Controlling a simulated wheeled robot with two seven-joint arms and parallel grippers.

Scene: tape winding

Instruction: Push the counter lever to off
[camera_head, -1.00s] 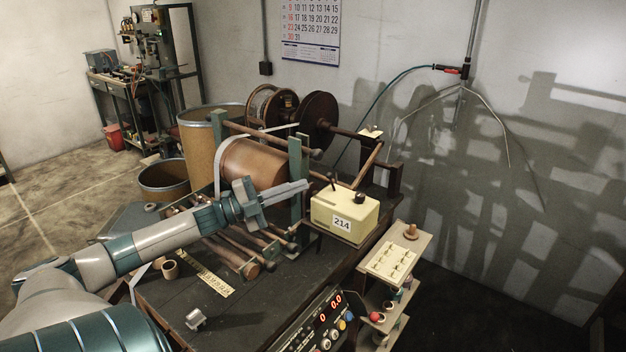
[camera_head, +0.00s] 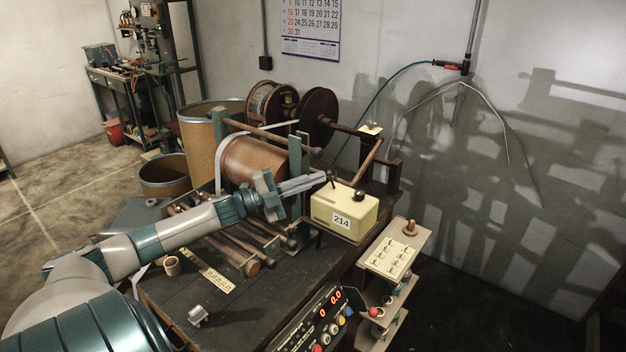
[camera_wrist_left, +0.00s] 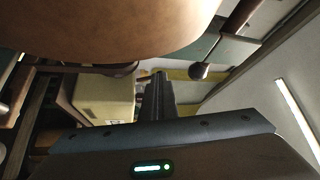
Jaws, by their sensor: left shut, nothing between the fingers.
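The counter (camera_head: 344,210) is a cream box labelled 214 at the right end of the bench. Its small dark lever (camera_head: 333,178) stands up from the left part of the top, and a black knob (camera_head: 358,196) sits to the right. My left gripper (camera_head: 323,178) is shut and empty. Its fingertips are right beside the lever on its left; I cannot tell whether they touch. In the left wrist view the shut fingers (camera_wrist_left: 158,92) point towards the cream box (camera_wrist_left: 104,97), and the lever is not clear there. My right gripper is not in view.
A large copper-brown drum (camera_head: 252,160) in a green frame stands just behind my left forearm. Wooden rollers (camera_head: 225,240) lie below it. A small stand with a cream panel (camera_head: 391,256) is to the right of the bench.

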